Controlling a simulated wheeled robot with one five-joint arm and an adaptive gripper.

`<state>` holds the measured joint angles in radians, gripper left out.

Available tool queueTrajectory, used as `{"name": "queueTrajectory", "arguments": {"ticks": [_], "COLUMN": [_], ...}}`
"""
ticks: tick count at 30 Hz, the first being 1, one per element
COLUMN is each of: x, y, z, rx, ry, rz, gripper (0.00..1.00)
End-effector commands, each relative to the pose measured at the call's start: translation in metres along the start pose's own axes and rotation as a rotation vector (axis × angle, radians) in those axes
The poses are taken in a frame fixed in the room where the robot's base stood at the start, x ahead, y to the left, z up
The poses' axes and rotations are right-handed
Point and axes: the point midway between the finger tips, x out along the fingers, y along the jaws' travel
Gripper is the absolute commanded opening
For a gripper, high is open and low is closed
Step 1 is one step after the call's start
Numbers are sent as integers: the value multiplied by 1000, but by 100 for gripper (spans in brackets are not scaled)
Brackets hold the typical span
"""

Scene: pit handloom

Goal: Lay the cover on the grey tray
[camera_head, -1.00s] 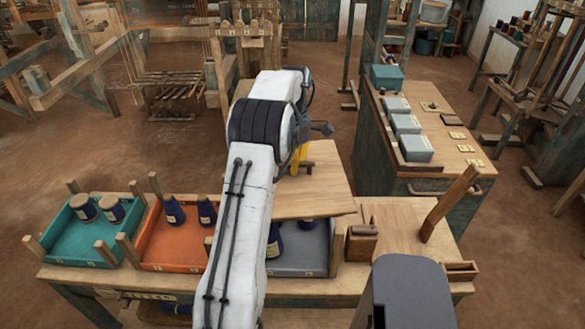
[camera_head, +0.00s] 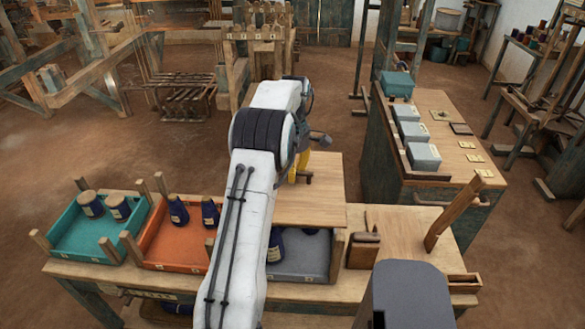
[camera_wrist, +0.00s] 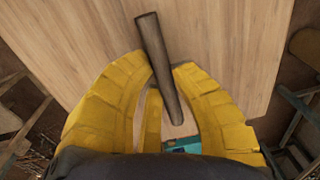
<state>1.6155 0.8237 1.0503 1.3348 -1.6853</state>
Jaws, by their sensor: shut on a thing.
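The cover (camera_head: 318,200) is a flat, pale wooden board with a dark bar handle (camera_wrist: 160,65). My gripper (camera_head: 299,170) has yellow fingers and is shut on the handle; the fingers flank it in the wrist view (camera_wrist: 167,78), where the cover (camera_wrist: 225,40) fills most of the picture. The grey tray (camera_head: 313,257) stands on the bench below, in front of the cover. The cover hides the tray's far part, and whether the two touch cannot be told. A dark blue jar (camera_head: 275,245) shows in the tray, partly behind my arm.
An orange tray (camera_head: 165,250) and a teal tray (camera_head: 75,245), each with dark jars, stand left on the bench. A wooden block (camera_head: 362,250) and a leaning wooden post (camera_head: 452,215) stand to the right. A side cabinet (camera_head: 440,110) holds grey boxes.

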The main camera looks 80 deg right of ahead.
Motion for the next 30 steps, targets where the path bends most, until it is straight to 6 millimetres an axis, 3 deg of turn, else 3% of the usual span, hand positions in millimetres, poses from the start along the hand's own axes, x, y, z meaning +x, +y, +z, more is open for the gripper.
{"name": "queueTrajectory", "arguments": {"ticks": [15,30], "x": [34,47], "y": [2,4], "z": [0,0], "rx": [-1,-1], "ry": [0,0], "rz": [1,2], "gripper": [0,0]}}
